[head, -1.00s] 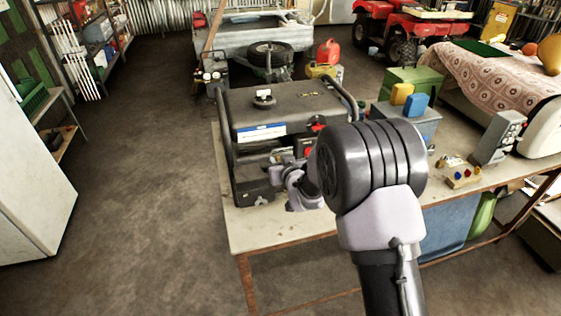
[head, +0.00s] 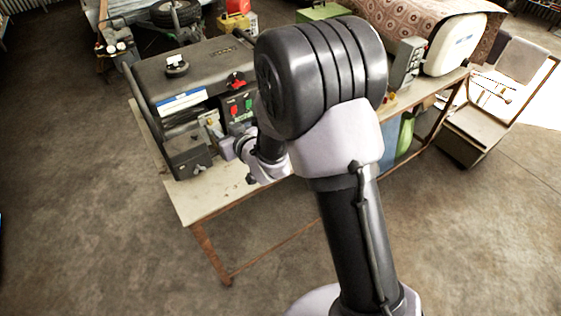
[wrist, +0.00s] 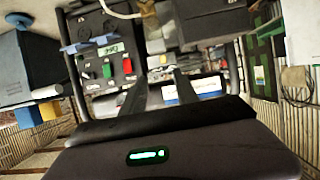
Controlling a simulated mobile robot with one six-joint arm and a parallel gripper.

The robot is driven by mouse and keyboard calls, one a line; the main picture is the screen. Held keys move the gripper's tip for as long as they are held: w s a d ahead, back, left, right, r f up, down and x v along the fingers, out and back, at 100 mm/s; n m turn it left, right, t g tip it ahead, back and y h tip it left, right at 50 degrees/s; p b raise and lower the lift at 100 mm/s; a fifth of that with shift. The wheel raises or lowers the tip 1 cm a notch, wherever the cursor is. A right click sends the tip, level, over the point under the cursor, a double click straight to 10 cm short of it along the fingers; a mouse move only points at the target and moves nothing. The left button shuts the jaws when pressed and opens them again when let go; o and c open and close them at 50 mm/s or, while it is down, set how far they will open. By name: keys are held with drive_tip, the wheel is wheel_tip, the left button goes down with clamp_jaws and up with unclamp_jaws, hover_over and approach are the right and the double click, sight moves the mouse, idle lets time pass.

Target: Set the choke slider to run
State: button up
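The black generator (head: 190,72) stands on the workbench, with a blue and white label and a control panel (head: 238,108) with red and green switches. The panel also shows in the wrist view (wrist: 105,62), which looks upside down. A small brass-coloured part (head: 210,122) sits between the panel and a black box (head: 188,155); it also shows in the wrist view (wrist: 155,62). I cannot make out the choke slider for certain. My gripper (head: 222,145) is at the generator's front, beside the black box. In the wrist view its fingers (wrist: 160,92) are apart with nothing seen between them.
The workbench (head: 205,203) has bare top in front of the generator. A grey box with knobs (head: 407,62) and a white rounded object (head: 455,45) stand to the right. My arm hides the middle of the bench. Floor at left is open.

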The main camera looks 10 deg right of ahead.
drive_tip(key=s+d+m+g+h+b, duration=0.1)
drive_tip(key=s+d+m+h+b, duration=0.1)
drive_tip(key=s+d+b, duration=0.3)
drive_tip(key=s+d+r+m+g+h+b, duration=0.1)
drive_tip(key=s+d+b, duration=0.4)
drive_tip(key=s, duration=0.6)
drive_tip(key=shift+s+d+m+g+h, duration=0.15)
drive_tip(key=shift+d+m+g+h, duration=0.35)
drive_tip(key=shift+d+m, duration=0.55)
